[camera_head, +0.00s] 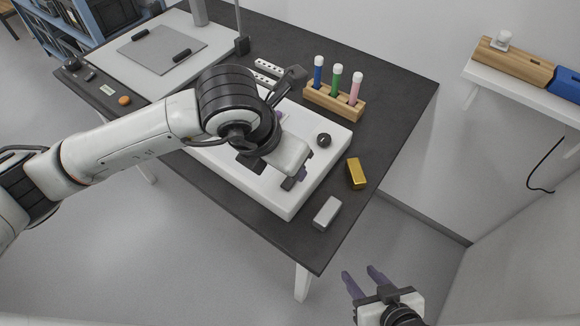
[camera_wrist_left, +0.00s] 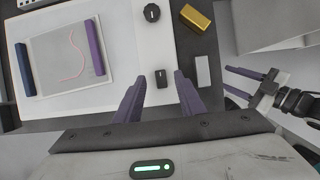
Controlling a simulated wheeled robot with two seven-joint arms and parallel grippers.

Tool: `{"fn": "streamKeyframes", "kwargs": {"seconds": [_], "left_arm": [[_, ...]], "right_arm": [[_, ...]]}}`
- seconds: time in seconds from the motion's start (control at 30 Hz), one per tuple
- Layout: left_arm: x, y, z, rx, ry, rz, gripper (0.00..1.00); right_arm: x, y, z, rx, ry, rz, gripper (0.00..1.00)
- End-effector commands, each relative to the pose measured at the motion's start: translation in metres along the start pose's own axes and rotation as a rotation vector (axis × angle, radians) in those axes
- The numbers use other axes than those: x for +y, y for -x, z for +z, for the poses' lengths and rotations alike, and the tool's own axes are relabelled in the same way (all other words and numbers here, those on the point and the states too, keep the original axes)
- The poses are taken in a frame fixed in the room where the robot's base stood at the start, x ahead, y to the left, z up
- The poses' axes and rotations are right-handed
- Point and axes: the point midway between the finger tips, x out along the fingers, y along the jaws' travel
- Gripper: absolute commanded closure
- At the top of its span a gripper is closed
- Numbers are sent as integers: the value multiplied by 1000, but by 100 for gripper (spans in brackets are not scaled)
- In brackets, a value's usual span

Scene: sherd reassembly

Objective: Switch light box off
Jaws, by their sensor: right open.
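The light box (camera_head: 262,192) is a white slab on the dark table, with a black round knob (camera_head: 323,140) near its right edge. In the left wrist view the box (camera_wrist_left: 120,75) also shows a small black rocker switch (camera_wrist_left: 162,79) below the knob (camera_wrist_left: 152,13). My left gripper (camera_head: 294,178) is over the right part of the box. Its two purple fingers (camera_wrist_left: 161,92) are apart, one on each side of the switch, with nothing between them that I see held. Whether they touch the box is unclear. My right gripper (camera_head: 366,281) is open and empty, off the table's front right.
A gold block (camera_head: 356,173) and a grey block (camera_head: 327,212) lie right of the box. A wooden rack (camera_head: 335,101) with blue, green and pink markers stands behind. A wall shelf (camera_head: 520,85) is at right.

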Motion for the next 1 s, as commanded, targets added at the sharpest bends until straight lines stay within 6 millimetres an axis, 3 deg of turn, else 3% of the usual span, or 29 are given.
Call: {"fn": "streamKeyframes", "kwargs": {"seconds": [0.1, 0.33, 1.0], "left_arm": [[1, 25, 1, -5, -1, 2, 64], [0, 55, 0, -1, 0, 2, 64], [-4, 59, -1, -1, -2, -18, 64]], "right_arm": [[0, -1, 1, 0, 0, 0, 58], [0, -1, -3, 8, 1, -1, 58], [-1, -1, -3, 6, 1, -1, 58]]}}
